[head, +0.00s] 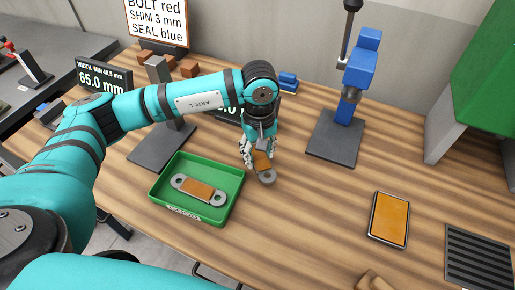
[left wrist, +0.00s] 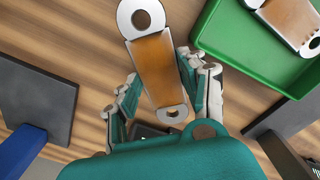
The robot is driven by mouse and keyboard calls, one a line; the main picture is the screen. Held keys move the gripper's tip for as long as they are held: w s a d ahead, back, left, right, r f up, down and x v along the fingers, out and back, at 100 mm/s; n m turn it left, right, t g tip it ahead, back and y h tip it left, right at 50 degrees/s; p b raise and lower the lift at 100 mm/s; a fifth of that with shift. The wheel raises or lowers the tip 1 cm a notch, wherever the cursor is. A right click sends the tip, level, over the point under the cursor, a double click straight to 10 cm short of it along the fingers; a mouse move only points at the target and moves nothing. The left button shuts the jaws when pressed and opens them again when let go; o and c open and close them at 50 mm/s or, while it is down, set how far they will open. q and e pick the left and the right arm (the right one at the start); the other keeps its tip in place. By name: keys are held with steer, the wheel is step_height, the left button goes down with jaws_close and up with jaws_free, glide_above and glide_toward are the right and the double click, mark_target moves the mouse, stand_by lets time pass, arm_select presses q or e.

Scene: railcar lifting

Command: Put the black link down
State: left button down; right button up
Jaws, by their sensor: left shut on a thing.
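My left gripper (head: 257,154) is shut on a link (head: 266,176) just right of the green tray (head: 233,199). This link has pale grey ringed ends and an orange-brown middle; no black face shows. In the left wrist view the link (left wrist: 157,68) lies between the two fingers of the left gripper (left wrist: 163,90), one ringed end pointing away. I cannot tell whether it touches the table. A second, similar link (head: 200,189) lies inside the green tray. It also shows in the left wrist view (left wrist: 288,18). My right gripper is not in view.
A blue press on a dark plate (head: 332,142) stands behind right. A dark-based stand (head: 160,147) is behind the tray. An orange-topped flat block (head: 389,219) and a ribbed black mat (head: 478,258) lie at right. The wood between gripper and orange block is clear.

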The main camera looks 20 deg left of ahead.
mark_target(257, 153)
arm_select(q)
steer(key=shift+w+a+f, duration=0.15)
steer(key=shift+w+a, duration=0.45)
steer(key=shift+w, duration=0.35)
step_height(257, 153, down, 3)
steer(key=shift+r+p, duration=0.1)
steer(key=shift+p, duration=0.95)
steer(key=shift+f, duration=0.25)
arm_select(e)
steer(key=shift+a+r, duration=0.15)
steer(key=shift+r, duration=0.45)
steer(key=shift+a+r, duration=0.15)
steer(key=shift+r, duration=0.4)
arm_select(q)
steer(key=shift+f, duration=0.15)
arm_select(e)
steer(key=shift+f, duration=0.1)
arm_select(q)
steer(key=shift+f+b, duration=0.1)
steer(key=shift+b, duration=0.25)
steer(key=c, duration=0.7)
jaws_free()
